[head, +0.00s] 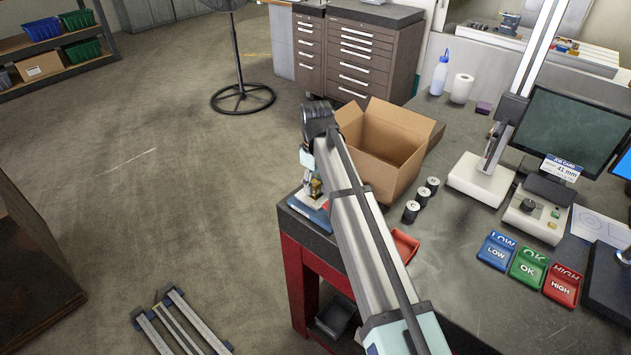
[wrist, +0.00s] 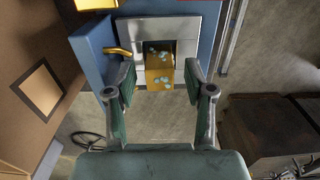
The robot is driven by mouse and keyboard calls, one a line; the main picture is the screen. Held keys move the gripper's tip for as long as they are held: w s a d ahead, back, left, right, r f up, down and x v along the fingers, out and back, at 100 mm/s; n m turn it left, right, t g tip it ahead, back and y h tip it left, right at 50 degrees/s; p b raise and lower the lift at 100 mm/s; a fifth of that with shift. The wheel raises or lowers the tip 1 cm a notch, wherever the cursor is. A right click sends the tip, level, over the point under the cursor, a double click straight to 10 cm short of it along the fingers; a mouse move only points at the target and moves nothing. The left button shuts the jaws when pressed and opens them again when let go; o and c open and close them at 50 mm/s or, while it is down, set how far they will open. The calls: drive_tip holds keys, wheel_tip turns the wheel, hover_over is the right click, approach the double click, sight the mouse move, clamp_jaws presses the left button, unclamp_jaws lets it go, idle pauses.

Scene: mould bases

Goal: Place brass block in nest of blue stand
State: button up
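The blue stand (wrist: 92,50) fills the upper part of the wrist view, with a grey metal plate (wrist: 185,28) and a square recess in it. The brass block (wrist: 158,75), with pale blue spots, stands at this recess; how deep it sits is unclear. My gripper (wrist: 160,82) has one finger on each side of the block, with a visible gap on both sides, so it is open around it. In the head view the stand (head: 316,212) is at the bench's left corner, partly behind my arm, with a small brass-coloured patch above it.
A bent brass lever (wrist: 118,51) sticks out beside the recess. An open cardboard box (head: 375,160) stands close to the stand. Several small dark cylinders (head: 422,196), a red tray (head: 405,245) and blue, green and red bins (head: 528,267) are on the bench (head: 480,320).

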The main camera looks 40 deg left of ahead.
sight(316, 183)
wheel_tip(316, 183, up, 12)
drive_tip(key=b, duration=0.3)
drive_tip(key=shift+r, duration=0.15)
idle(0.4)
